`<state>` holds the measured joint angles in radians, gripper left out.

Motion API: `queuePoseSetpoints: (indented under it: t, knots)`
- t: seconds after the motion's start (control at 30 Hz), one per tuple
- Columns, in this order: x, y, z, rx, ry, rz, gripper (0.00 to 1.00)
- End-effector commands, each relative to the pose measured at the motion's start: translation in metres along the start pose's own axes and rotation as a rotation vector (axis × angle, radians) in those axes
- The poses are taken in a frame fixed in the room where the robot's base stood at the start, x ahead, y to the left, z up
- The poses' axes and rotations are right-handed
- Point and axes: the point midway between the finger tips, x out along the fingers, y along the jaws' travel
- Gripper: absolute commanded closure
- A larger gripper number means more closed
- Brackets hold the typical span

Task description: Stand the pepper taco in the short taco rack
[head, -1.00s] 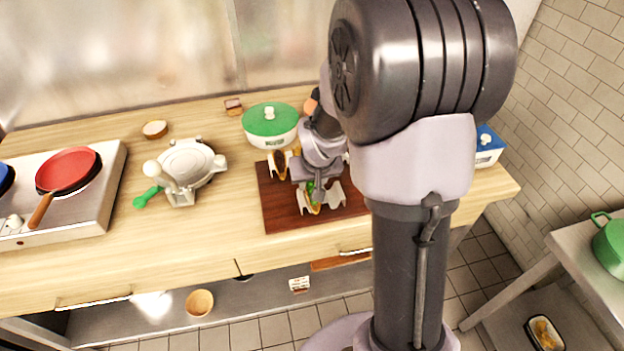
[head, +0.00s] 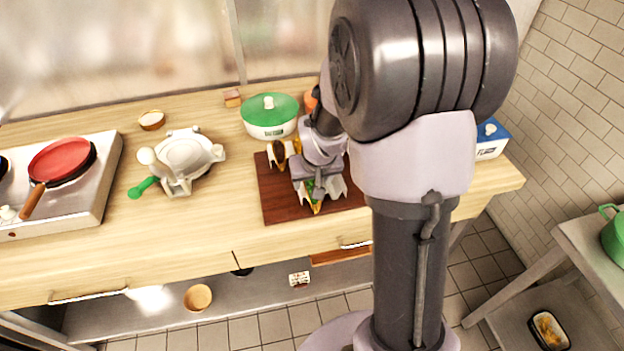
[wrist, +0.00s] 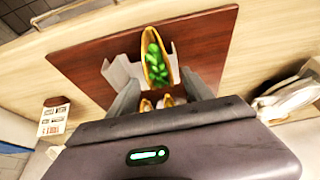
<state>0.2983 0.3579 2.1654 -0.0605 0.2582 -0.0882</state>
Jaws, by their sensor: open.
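The pepper taco (wrist: 155,58), a yellow shell with green pepper pieces, stands in a pale metal rack (wrist: 122,70) on the brown board. In the head view the taco (head: 317,207) shows at the rack's front edge, partly covered by my gripper (head: 318,188). In the wrist view my gripper (wrist: 160,80) is open, with one finger on each side of the taco's near end. I cannot tell whether the fingers touch it. Part of the rack (head: 337,188) is hidden under my gripper.
Another rack with a dark-filled taco (head: 279,152) stands at the board's back left. A press-like tool (head: 183,160) and a stove with a red pan (head: 62,160) stand left. The counter between tool and board (head: 237,185) is clear.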

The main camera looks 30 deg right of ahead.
Motion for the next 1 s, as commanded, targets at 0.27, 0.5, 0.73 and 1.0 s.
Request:
queuePoseSetpoints:
  t: [0.27, 0.5, 0.73, 1.0]
  knots:
    - [-0.039, 0.000, -0.003, 0.000, 0.004, 0.000, 0.41]
    - [-0.120, 0.000, -0.003, 0.000, 0.005, 0.000, 0.41]
    - [-0.167, 0.000, -0.001, 0.000, 0.002, 0.000, 0.41]
    - [-0.174, 0.000, 0.000, 0.000, 0.000, 0.000, 0.41]
